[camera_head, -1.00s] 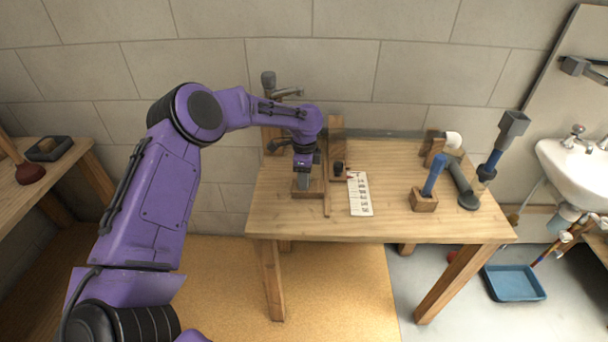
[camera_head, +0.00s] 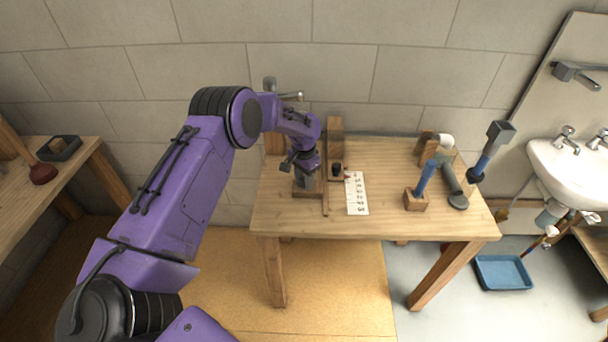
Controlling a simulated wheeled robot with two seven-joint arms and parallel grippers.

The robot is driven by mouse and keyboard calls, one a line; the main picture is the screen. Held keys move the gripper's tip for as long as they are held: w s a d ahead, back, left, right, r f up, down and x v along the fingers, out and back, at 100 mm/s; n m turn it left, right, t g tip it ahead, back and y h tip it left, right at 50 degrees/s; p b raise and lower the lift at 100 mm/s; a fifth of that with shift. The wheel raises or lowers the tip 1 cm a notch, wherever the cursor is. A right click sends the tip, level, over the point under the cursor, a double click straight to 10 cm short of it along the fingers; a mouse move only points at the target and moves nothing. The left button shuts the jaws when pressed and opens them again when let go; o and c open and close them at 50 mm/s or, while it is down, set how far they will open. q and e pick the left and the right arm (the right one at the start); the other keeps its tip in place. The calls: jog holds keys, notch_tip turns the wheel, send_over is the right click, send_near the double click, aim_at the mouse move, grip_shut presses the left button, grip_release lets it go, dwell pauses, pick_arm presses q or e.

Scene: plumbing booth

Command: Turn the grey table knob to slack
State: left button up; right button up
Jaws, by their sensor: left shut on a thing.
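My left gripper (camera_head: 306,176) points down at the left end of the wooden table (camera_head: 400,226). It is shut on the grey table knob (camera_head: 306,184), which stands on a small wooden base (camera_head: 308,194). The fingers and wrist cover most of the knob, so I cannot read which way it is turned.
A black knob (camera_head: 337,168) and a white marked card (camera_head: 357,194) are just right of the gripper. A thin wooden strip (camera_head: 325,197) runs between. A tap (camera_head: 284,94) stands behind my wrist. Blue-handled tools (camera_head: 426,178) stand on the right half of the table.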

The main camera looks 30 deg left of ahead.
pick_arm(q)
jog(key=n, duration=0.3)
jog(key=shift+s+d+f+p, duration=0.15)
jog(key=shift+p, duration=0.25)
jog(key=shift+n, duration=1.9)
jog(key=o, duration=0.9)
jog(key=shift+o, duration=0.7)
